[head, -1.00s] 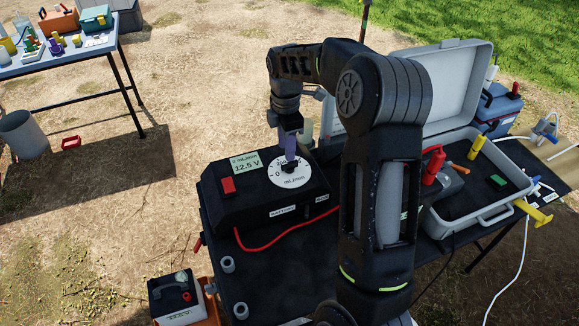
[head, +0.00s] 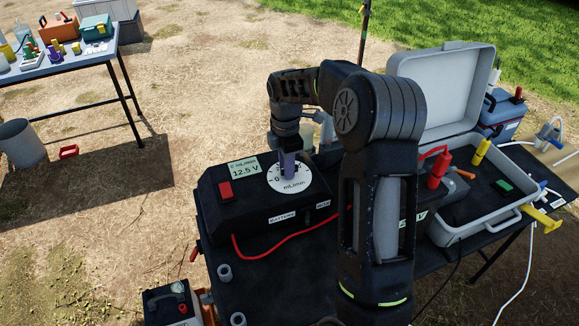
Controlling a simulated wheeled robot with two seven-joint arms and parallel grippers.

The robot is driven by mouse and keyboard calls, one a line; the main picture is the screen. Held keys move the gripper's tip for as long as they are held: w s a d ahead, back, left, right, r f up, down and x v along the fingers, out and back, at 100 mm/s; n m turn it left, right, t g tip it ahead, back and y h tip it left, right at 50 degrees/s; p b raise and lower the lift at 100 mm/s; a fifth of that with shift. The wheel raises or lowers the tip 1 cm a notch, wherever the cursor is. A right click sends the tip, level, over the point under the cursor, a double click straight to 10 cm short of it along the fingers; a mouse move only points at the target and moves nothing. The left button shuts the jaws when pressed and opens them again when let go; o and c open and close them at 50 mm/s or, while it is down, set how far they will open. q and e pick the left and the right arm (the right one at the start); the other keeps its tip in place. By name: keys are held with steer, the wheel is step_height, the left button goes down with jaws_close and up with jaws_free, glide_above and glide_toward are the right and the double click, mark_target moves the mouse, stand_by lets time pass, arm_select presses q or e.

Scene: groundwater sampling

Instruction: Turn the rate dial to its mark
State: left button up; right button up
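The rate dial (head: 304,181), a white round face marked mL/min, lies on top of the black control box (head: 262,206). My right gripper (head: 288,171) points down over the middle of the dial. Its purple-grey fingers reach the dial's centre and hide the knob and part of the scale. I cannot tell whether they are closed on the knob. The dial's pointer and mark cannot be made out. The box's display (head: 244,169) reads 12.5 V, and a red switch (head: 225,190) sits below it. My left gripper is not in view.
My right arm covers part of the black table (head: 285,285). An open grey case (head: 470,228) with red and yellow items stands to the right. A red cable (head: 262,257) runs from the box. Another table (head: 62,66) with equipment stands at the upper left.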

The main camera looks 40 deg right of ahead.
jaws_close()
steer(key=m, duration=0.3)
steer(key=shift+w+d+m+p, duration=0.1)
steer(key=shift+w+m+p, duration=0.05)
steer(key=shift+m+p, duration=0.2)
steer(key=m, duration=0.3)
steer(key=shift+w+d+m, duration=0.1)
steer(key=shift+m, duration=0.15)
steer(key=shift+o, duration=1.5)
jaws_free()
steer(key=shift+r, duration=0.1)
step_height(320, 180, up, 8)
steer(key=shift+f+b, duration=0.2)
steer(key=shift+b, duration=0.1)
